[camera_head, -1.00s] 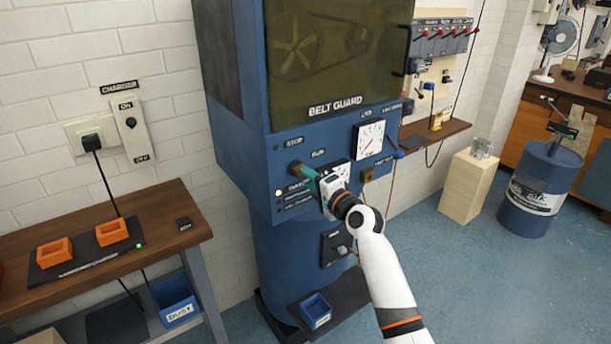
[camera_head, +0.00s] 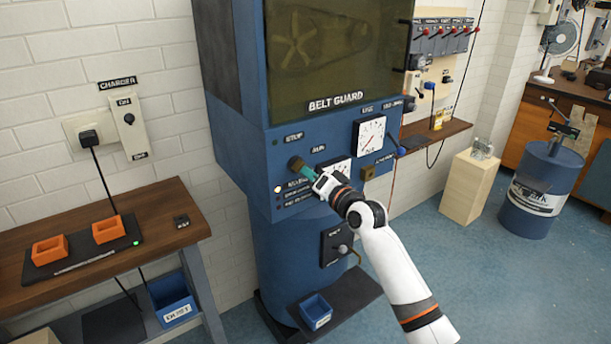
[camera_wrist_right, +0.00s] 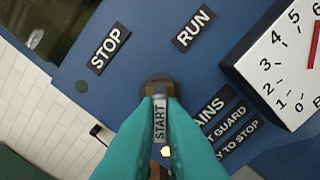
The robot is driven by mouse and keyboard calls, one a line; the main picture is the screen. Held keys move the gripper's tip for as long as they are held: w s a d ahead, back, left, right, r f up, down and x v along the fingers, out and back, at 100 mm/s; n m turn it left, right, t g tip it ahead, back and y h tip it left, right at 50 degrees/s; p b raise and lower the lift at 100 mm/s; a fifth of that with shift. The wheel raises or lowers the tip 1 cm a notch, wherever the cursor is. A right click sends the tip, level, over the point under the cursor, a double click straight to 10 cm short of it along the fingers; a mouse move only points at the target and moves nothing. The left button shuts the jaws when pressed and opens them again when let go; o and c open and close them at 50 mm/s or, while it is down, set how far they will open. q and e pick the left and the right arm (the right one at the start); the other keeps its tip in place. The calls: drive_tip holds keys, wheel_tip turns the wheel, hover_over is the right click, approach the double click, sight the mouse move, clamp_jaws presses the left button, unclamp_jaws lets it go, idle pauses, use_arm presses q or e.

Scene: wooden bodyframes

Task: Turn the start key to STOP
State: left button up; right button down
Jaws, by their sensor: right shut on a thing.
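The start key, with its START tag (camera_wrist_right: 160,122), sits in a brown round lock on the blue machine's panel (camera_head: 283,150). My right gripper (camera_head: 298,167) is shut on the key; its teal fingers close around it from both sides in the wrist view (camera_wrist_right: 160,100). The STOP label (camera_wrist_right: 108,47) is up and left of the lock, and the RUN label (camera_wrist_right: 193,27) is up and right. The fingers hide most of the key, so its exact angle is hard to tell. My left gripper is not in view.
A round-scaled gauge (camera_head: 370,135) and labels lie right of the lock. A lit lamp (camera_head: 277,189) is below left. The belt guard (camera_head: 330,50) is above. A wooden bench (camera_head: 160,210) with orange trays stands left; a blue bin (camera_head: 316,312) sits below.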

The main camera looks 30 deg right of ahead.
drive_tip(key=n, duration=0.3)
drive_tip(key=n, duration=0.6)
drive_tip(key=c, duration=1.5)
unclamp_jaws()
drive_tip(key=shift+o, duration=0.2)
drive_tip(key=shift+s+f, duration=0.1)
drive_tip(key=shift+s, duration=0.05)
